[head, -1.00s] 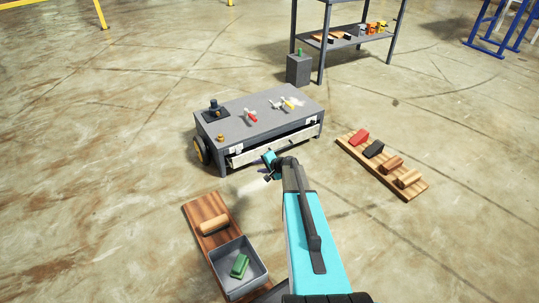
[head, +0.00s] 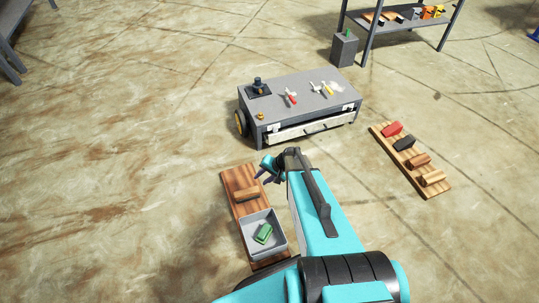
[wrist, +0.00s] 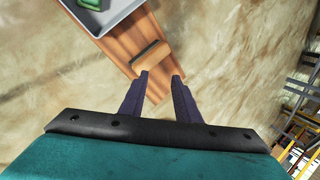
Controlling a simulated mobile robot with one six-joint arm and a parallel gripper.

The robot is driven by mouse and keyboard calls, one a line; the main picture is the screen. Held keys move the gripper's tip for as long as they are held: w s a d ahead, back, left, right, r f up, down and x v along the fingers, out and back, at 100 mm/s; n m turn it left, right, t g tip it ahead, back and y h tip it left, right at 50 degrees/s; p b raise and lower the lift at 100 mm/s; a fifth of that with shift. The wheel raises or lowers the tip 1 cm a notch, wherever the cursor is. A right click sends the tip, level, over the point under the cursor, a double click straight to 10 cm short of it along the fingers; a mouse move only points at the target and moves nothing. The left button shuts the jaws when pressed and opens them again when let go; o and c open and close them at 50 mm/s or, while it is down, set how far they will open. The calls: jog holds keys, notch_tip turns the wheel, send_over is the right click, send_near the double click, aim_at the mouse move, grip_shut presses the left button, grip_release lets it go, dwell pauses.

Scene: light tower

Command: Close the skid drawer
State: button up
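The grey skid (head: 300,105) stands on the floor ahead, with tools on its top. Its pale drawer (head: 288,135) has a dark handle on the front face. A dark gap shows above the drawer front, which looks to stand out a little from the skid; how far is hard to tell. My gripper (head: 266,174) is in front of the skid and apart from the drawer, close to the wooden board at left. In the wrist view my gripper (wrist: 160,80) has its two dark fingers spread with nothing held between them. The drawer is not visible in the wrist view.
A wooden board (head: 234,181) carries a tan block (head: 246,194) and a grey bin (head: 279,244) with a green block (head: 264,233). Another board (head: 410,165) with several blocks lies at right. A shelf (head: 400,25) stands behind.

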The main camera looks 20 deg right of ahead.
jog(key=s+a+r+n+g+h+p, duration=0.1)
jog(key=s+a+r+n+g+p, duration=0.2)
jog(key=s+r+p, duration=0.5)
jog(key=s+a+r+n+g+h+p, duration=0.2)
jog(key=s+r+p, duration=0.6)
jog(key=s, duration=0.6)
jog(key=s+a+r+n+g+h+p, duration=0.1)
jog(key=s+a+r+n+g+p, duration=0.3)
jog(key=s+r+p, duration=0.4)
jog(key=s+a+p, duration=0.1)
jog(key=s+p, duration=0.1)
jog(key=s, duration=0.2)
jog(key=shift+r, duration=0.3)
jog(key=shift+a, duration=0.1)
